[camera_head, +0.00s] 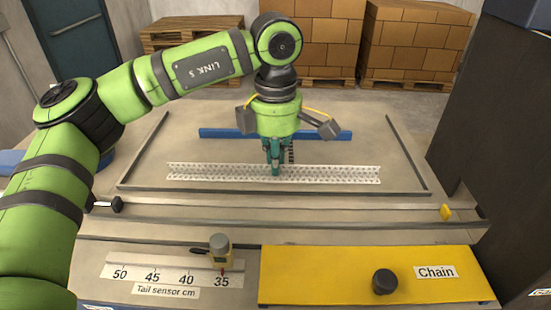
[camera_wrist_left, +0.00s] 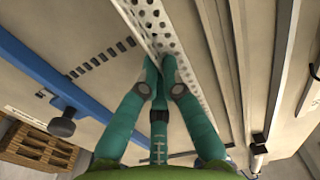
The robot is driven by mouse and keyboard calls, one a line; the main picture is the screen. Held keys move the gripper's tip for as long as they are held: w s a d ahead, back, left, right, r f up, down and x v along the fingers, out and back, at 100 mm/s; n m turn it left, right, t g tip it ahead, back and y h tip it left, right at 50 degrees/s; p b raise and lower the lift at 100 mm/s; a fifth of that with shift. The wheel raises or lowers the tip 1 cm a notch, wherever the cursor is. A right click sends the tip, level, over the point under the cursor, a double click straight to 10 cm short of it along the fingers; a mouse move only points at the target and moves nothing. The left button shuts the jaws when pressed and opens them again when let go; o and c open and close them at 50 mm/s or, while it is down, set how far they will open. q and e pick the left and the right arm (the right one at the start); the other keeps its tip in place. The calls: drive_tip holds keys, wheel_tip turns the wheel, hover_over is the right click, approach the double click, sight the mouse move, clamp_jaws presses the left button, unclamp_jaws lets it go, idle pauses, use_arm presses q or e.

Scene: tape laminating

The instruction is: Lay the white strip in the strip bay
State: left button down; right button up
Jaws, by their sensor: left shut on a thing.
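The white strip (camera_head: 220,173) is long, narrow and full of small holes. It lies left to right across the framed area in the middle of the table in the head view, and it also shows in the left wrist view (camera_wrist_left: 152,22). My left gripper (camera_head: 275,170) points down at the strip's middle. Its teal fingers (camera_wrist_left: 160,72) are closed together on the strip, hiding a short part of it. I cannot tell whether the strip touches the table. No bay is labelled. My right gripper is out of view.
A dark low rail (camera_head: 127,150) frames the area around the strip. A blue bar (camera_head: 330,135) lies behind it. In front are long rails, a yellow panel marked Chain (camera_head: 330,275) with a black knob (camera_head: 384,281), and a tail sensor scale (camera_head: 125,272).

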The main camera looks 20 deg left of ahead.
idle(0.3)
use_arm(q)
drive_tip(key=c, duration=1.3)
unclamp_jaws()
drive_tip(key=shift+c, duration=0.2)
drive_tip(key=shift+r+p, duration=1.9)
drive_tip(key=shift+r, duration=1.1)
